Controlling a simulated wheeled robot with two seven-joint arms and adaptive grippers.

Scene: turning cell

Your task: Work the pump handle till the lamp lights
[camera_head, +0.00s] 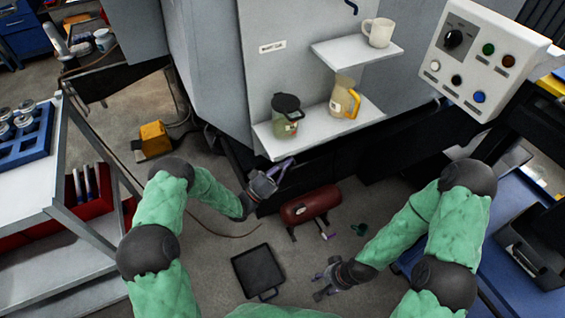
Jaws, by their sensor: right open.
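A red cylinder (310,205) lies low on the floor in front of the machine, with a pale rod-like part (325,231) at its front; I cannot tell whether this is the pump handle. My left gripper (286,167) is at the machine's lower edge, above and left of the red cylinder; its fingers are too small to read. My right gripper (322,284) is open low over the floor, below the red cylinder and apart from it. The control panel (470,28) has several round lights or buttons, among them a green one (488,49); which is the lamp, and whether it is lit, is unclear.
A black tray (258,272) lies on the floor between my arms. A small green item (359,229) lies right of the red cylinder. A mug (378,32), a green jug (286,117) and a yellow-handled jug (343,98) stand on machine shelves. A cart (45,196) stands left.

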